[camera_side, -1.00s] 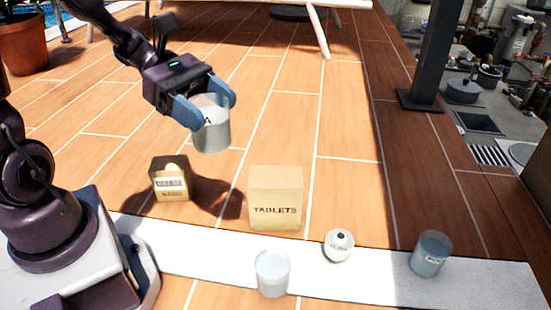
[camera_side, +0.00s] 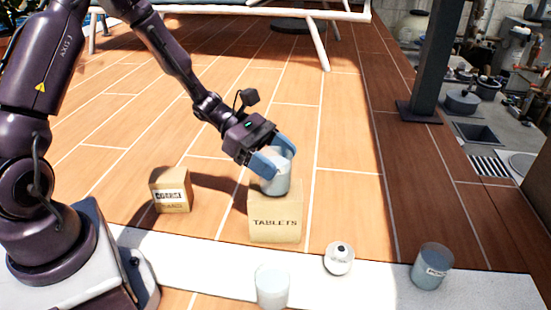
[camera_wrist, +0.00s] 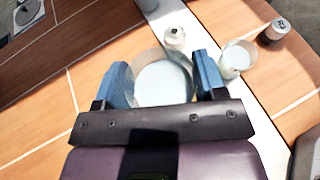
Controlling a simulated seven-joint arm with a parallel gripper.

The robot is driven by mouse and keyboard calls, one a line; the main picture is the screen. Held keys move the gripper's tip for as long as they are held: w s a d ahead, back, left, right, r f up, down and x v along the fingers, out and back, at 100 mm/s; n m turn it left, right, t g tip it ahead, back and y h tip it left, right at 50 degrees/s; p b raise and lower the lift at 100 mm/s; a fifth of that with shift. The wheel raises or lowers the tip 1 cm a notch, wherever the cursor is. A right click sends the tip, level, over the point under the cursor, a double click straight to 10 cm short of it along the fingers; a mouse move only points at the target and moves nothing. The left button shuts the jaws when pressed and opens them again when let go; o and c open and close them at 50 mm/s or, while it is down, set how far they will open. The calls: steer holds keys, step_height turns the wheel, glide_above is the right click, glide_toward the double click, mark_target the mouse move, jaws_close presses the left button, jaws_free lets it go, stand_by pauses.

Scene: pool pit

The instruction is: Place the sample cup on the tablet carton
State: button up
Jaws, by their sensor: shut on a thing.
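The sample cup (camera_side: 276,180) is a translucent, whitish cup held upright, or nearly so, over the top of the tablet carton (camera_side: 275,230). The carton is a tan box marked TABLETS, standing on the deck by the white strip. My gripper (camera_side: 279,158) has its blue fingers shut on the cup from both sides. The cup's base overlaps the carton's top in the side view; I cannot tell whether it touches or hangs just above. In the wrist view, the cup (camera_wrist: 163,82) sits between my fingers and hides the carton.
A smaller tan box (camera_side: 170,192) stands to the left. A clear cup (camera_side: 272,288), a white round item (camera_side: 338,260) and a blue-grey labelled cup (camera_side: 432,268) stand along the white strip (camera_side: 390,277). A dark post (camera_side: 432,65) rises at the back right.

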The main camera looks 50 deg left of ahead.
steer(key=shift+f, duration=0.2)
steer(key=shift+f, duration=0.15)
steer(key=o, duration=1)
steer(key=shift+a+r, duration=0.1)
steer(key=shift+r, duration=0.15)
steer(key=v, duration=1.1)
steer(key=s+d+r+m+y, duration=0.3)
steer(key=s+r+m+y, duration=0.3)
steer(key=m, duration=0.5)
steer(key=s+d+r+m+y, duration=0.3)
steer(key=s+r+m+y, duration=0.3)
steer(key=s+m, duration=0.3)
steer(key=shift+s+r+m+t+y, duration=0.3)
steer(key=shift+r+m, duration=0.15)
steer(key=shift+m, duration=0.75)
